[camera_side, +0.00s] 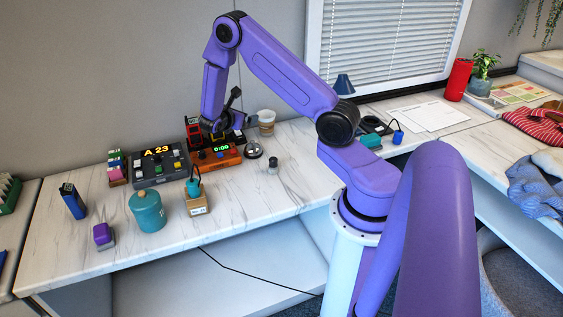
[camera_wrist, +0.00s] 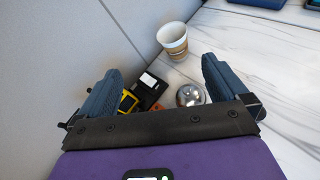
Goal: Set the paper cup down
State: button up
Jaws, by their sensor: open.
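The paper cup (camera_side: 266,121) is white with a brown band. It stands on the marble-look counter near the back wall, right of the orange timer, and looks upright. In the wrist view the cup (camera_wrist: 172,40) sits beyond my fingertips, a little above the middle, with its open mouth showing. My gripper (camera_side: 222,113) is over the devices to the left of the cup. In the wrist view my gripper (camera_wrist: 160,70) has its two dark fingers wide apart with nothing held between them. The cup is apart from both fingers.
A silver bell (camera_wrist: 190,95) stands near the cup. The orange timer (camera_side: 218,156) and the grey "A 23" console (camera_side: 160,165) are below and left of my gripper. A teal canister (camera_side: 147,212) stands at the front left. The counter right of the cup is mostly clear.

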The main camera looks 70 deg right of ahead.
jog(key=s+a+r+m+y, duration=0.2)
jog(key=s+a+r+y, duration=0.15)
jog(key=a, duration=0.65)
jog(key=s+a+r+m+y, duration=0.15)
jog(key=s+a+r, duration=0.3)
jog(key=a, duration=0.55)
jog(key=s+a+r+y, duration=0.1)
jog(key=s+a+y, duration=0.3)
jog(key=s+a, duration=0.3)
jog(key=s+a+r+g+y, duration=0.1)
jog(key=s+a+y, duration=0.4)
jog(key=s, duration=0.9)
jog(key=shift+s+a+r+m, duration=0.4)
jog(key=shift+a+r, duration=0.3)
jog(key=shift+a, duration=0.5)
